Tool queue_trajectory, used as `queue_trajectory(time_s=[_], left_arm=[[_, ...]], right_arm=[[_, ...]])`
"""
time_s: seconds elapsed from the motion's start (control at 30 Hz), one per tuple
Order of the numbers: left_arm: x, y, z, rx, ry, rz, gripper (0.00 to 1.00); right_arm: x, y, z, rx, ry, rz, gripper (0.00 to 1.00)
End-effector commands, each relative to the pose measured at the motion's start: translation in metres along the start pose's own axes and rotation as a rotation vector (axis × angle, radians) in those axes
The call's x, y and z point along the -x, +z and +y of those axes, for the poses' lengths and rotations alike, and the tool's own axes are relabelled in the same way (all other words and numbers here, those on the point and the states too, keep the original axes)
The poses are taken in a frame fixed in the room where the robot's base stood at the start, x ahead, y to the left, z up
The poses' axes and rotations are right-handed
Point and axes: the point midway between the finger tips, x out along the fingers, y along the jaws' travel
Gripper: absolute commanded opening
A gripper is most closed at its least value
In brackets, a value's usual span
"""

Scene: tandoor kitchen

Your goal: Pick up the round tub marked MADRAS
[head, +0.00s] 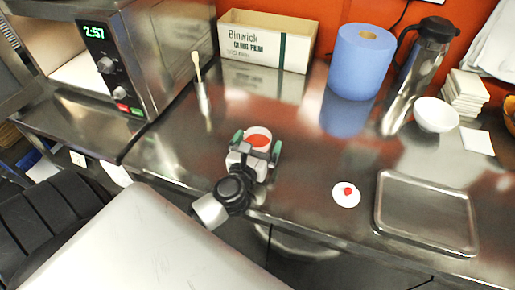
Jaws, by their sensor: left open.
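A round white tub (258,131) with a red-orange top or contents stands on the steel counter near the middle of the head view. No MADRAS marking is readable on it from here. My left gripper (256,147) is at the tub, with its two green-tipped fingers apart, one on the left and one on the right of it. The gripper hides the lower front of the tub. I cannot tell whether the fingers touch it. My right gripper is not in view.
A small white disc with a red spot (346,194) and a metal tray (425,213) lie to the right. Behind are a microwave (150,50), a carton (266,40), a blue paper roll (360,62), a flask (425,60) and a white bowl (435,115).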

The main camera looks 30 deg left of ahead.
Motion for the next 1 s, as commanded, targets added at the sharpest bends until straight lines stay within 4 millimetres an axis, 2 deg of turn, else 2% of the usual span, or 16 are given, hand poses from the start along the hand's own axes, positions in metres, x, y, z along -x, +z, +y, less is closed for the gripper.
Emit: queue_trajectory(time_s=[0.03, 0.3, 0.4, 0.73, 0.87, 1.0], left_arm=[[0.000, 0.000, 0.000, 0.000, 0.000, 0.000, 0.95], [0.000, 0.000, 0.000, 0.000, 0.000, 0.000, 0.54], [0.000, 0.001, 0.000, 0.000, 0.000, -0.002, 0.42], [0.000, 0.007, 0.000, 0.000, 0.000, -0.002, 0.42], [0.000, 0.021, 0.000, 0.000, -0.001, -0.005, 0.42], [0.000, 0.047, 0.000, 0.001, -0.001, -0.007, 0.42]], right_arm=[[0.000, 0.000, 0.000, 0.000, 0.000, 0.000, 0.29], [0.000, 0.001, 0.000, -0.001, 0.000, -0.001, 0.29], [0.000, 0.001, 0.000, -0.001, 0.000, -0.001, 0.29], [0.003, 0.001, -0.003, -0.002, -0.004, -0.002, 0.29], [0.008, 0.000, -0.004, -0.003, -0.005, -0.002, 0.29], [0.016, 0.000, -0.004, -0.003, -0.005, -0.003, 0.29]])
